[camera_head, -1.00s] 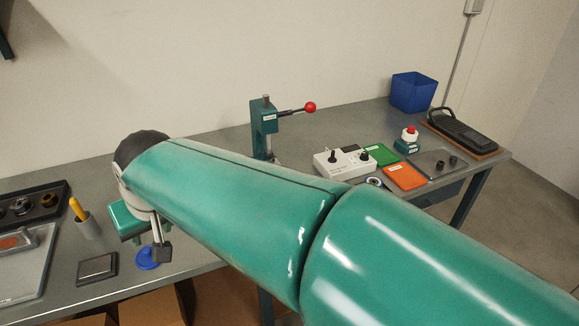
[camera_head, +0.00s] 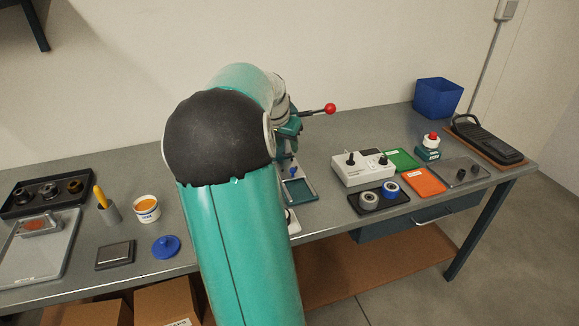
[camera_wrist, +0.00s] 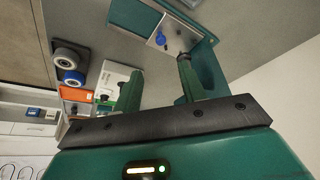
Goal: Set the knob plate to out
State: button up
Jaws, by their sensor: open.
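A light grey plate with a blue knob (camera_wrist: 160,38) shows beyond my fingertips in the wrist view, beside a teal-framed tray. In the head view the blue knob (camera_head: 293,170) shows just right of my arm, by the press. I cannot read any marking on the plate. My gripper (camera_wrist: 159,66) is open, with nothing between its two green fingers. The right finger overlaps a dark metal part near the plate; I cannot tell whether they touch. In the head view my gripper is mostly hidden behind my arm, near the press.
A press lever with a red ball (camera_head: 330,108) sticks out right of my wrist. A white box with two black knobs (camera_head: 362,167) stands right, near tape rolls (camera_head: 369,200) and green and orange trays (camera_head: 424,181). A blue lid (camera_head: 165,247) and white tub (camera_head: 146,209) lie left.

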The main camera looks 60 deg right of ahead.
aim_at(293, 169)
jog(key=x, duration=1.2)
jog(key=shift+f, duration=0.4)
jog(key=shift+w, duration=0.1)
grip_shut()
